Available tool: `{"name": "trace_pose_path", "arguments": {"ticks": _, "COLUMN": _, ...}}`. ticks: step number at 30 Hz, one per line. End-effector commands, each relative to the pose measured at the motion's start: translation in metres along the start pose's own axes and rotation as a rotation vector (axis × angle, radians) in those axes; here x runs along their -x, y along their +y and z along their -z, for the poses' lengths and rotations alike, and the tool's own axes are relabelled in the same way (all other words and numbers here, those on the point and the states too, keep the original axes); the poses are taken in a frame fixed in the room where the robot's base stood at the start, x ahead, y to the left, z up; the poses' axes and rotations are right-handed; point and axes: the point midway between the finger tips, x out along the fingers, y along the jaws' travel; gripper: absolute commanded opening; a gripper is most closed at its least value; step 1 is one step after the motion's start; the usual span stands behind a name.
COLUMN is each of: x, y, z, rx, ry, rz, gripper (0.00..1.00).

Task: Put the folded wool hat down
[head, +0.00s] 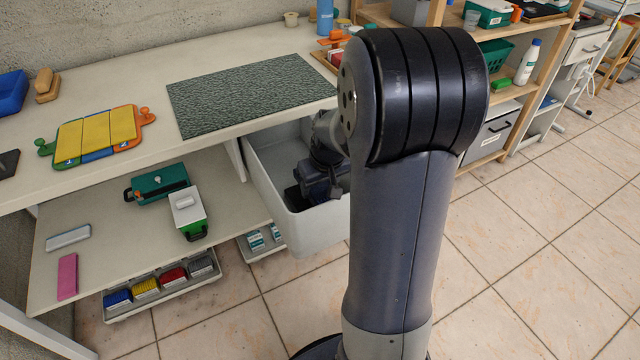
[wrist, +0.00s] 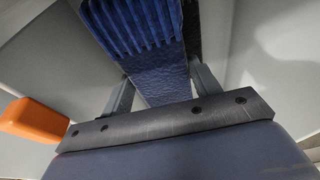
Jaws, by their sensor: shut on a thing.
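The folded wool hat (wrist: 155,65) is dark blue with a ribbed band, and it shows in the wrist view between the two grey fingers of my gripper (wrist: 162,88). My gripper is shut on it. In the head view my wrist reaches down inside a large light grey bin (head: 318,232) beside the bench. The hat cannot be made out there, as my arm and the bin's walls cover much of the inside. Pale grey bin walls surround the hat in the wrist view. I cannot tell whether the hat touches the bin's floor.
An orange block-like thing (wrist: 34,120) is close to the left of my gripper in the wrist view. A dark green speckled mat (head: 250,92) lies bare on the bench (head: 215,150). A yellow tray-like board (head: 97,134) is left of it. Shelving (head: 505,110) stands to the right.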

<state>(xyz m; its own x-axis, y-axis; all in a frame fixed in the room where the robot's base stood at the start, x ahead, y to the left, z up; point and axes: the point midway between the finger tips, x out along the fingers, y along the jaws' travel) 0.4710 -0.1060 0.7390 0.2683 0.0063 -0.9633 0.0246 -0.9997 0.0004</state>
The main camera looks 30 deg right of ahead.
Motion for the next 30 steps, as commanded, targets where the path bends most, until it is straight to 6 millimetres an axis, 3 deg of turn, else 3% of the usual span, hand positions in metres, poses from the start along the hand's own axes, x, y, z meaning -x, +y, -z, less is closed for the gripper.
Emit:
{"name": "trace_pose_path", "arguments": {"ticks": 11, "x": -0.0093, "y": -0.0001, "z": -0.0027, "rx": 0.0, "ry": 0.0, "rz": 0.0, "gripper": 0.3}}
{"name": "trace_pose_path", "arguments": {"ticks": 12, "x": -0.0095, "y": -0.0001, "z": -0.003, "rx": 0.0, "ry": -0.001, "rz": 0.0, "gripper": 0.6}}
{"name": "trace_pose_path", "arguments": {"ticks": 18, "x": -0.0099, "y": -0.0002, "z": -0.0033, "rx": 0.0, "ry": -0.002, "rz": 0.001, "gripper": 0.76}}
{"name": "trace_pose_path", "arguments": {"ticks": 20, "x": -0.01, "y": -0.0002, "z": -0.0033, "rx": 0.0, "ry": -0.002, "rz": 0.001, "gripper": 0.8}}
{"name": "trace_pose_path", "arguments": {"ticks": 30, "x": -0.0035, "y": -0.0002, "z": -0.0015, "rx": 0.0, "ry": -0.002, "rz": 0.0, "gripper": 0.8}}
